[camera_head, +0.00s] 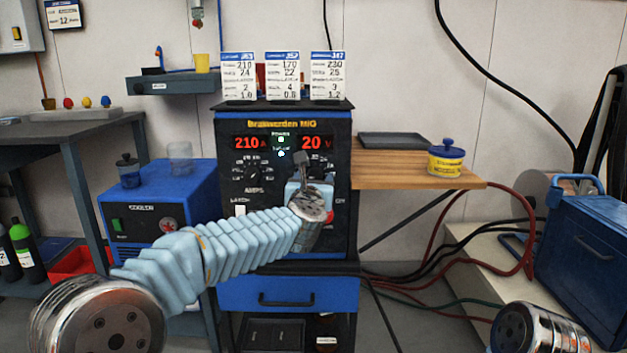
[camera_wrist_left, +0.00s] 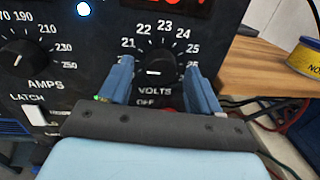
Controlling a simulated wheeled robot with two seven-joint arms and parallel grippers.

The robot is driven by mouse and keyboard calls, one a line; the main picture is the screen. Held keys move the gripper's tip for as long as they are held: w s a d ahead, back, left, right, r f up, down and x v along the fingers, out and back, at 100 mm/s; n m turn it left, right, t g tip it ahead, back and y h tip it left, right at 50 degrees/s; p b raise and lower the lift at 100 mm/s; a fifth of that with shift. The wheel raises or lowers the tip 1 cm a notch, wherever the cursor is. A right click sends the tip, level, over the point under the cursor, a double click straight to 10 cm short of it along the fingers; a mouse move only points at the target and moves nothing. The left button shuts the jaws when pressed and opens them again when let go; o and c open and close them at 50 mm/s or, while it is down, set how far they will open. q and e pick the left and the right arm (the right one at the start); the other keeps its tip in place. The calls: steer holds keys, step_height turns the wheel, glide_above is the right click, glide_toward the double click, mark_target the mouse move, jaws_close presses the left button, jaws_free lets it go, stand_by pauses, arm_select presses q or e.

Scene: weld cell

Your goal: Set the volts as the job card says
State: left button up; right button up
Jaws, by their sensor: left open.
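The welder (camera_head: 285,190) has a black front with red displays reading 210 A and 20 V. In the left wrist view the black VOLTS knob (camera_wrist_left: 157,68) sits in a dial marked from 21 to 25 and more, with OFF below. My left gripper (camera_wrist_left: 158,72) is open, with one blue finger on each side of the knob; contact cannot be told. In the head view my left gripper (camera_head: 303,170) hides most of that knob. Three job cards stand on top: left card (camera_head: 239,76) 210 and 24, middle card (camera_head: 283,76) 170 and 22, right card (camera_head: 328,76) 230 and 25.
The AMPS knob (camera_wrist_left: 22,58) and LATCH switch (camera_wrist_left: 36,115) are left of my gripper. A wooden shelf (camera_head: 400,178) with a yellow tin (camera_head: 446,160) juts out at right. A wall card (camera_head: 63,14) hangs upper left, its text mostly unreadable. A blue cooler (camera_head: 160,205) stands at left.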

arm_select(q)
steer(key=c, duration=1)
steer(key=shift+m, duration=0.3)
